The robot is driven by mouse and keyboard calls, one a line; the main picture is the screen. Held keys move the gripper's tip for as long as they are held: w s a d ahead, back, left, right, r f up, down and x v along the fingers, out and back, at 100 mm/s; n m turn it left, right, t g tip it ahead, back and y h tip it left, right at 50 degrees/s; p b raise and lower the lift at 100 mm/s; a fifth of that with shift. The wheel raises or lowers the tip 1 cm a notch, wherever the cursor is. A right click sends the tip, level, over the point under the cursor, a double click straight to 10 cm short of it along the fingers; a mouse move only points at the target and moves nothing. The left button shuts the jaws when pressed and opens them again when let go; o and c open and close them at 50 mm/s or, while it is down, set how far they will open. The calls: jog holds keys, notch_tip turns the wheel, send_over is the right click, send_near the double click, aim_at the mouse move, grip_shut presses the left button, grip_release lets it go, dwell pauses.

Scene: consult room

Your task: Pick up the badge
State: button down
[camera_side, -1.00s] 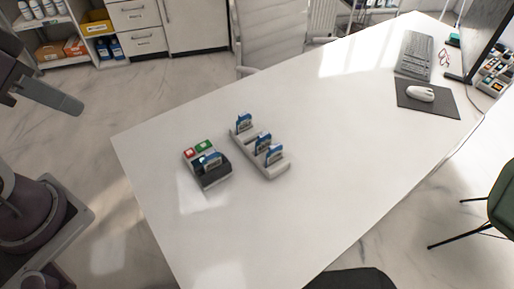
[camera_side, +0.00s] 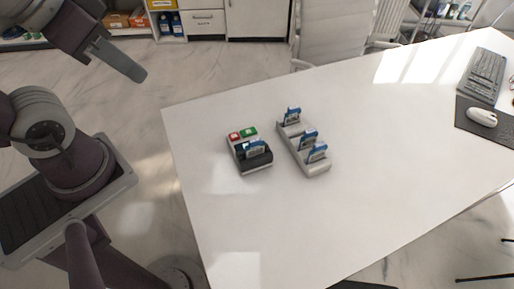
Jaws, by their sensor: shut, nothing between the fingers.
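A badge (camera_side: 256,148) with a blue top edge stands in a small dark device on the white table. Three similar blue-topped badges stand upright in a pale slotted rack to its right: one at the far end (camera_side: 292,115), and two close together at the near end, one (camera_side: 308,138) behind the other (camera_side: 317,152). Which badge is meant cannot be told. My gripper (camera_side: 134,70) is at the upper left, beyond the table's left edge, well away from every badge. It is shut and empty.
The dark device (camera_side: 255,162) has a red and a green button on its far side. The pale rack (camera_side: 318,169) stands close beside it. A mouse (camera_side: 482,117) and keyboard (camera_side: 483,73) are at the far right. The table (camera_side: 240,215) is clear around the device and rack.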

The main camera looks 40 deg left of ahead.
dwell(0.4)
jog(key=c, duration=0.6)
grip_release()
jog(key=shift+o, duration=0.2)
jog(key=n+g, duration=0.5)
jog(key=n, duration=0.8)
send_over(255, 140)
jog(key=f, duration=2.2)
jog(key=shift+w+a, duration=0.1)
jog(key=shift+w, duration=0.15)
jog(key=shift+n+g, duration=0.3)
jog(key=f, duration=0.9)
jog(key=shift+s+f, duration=0.1)
jog(key=shift+s, duration=0.1)
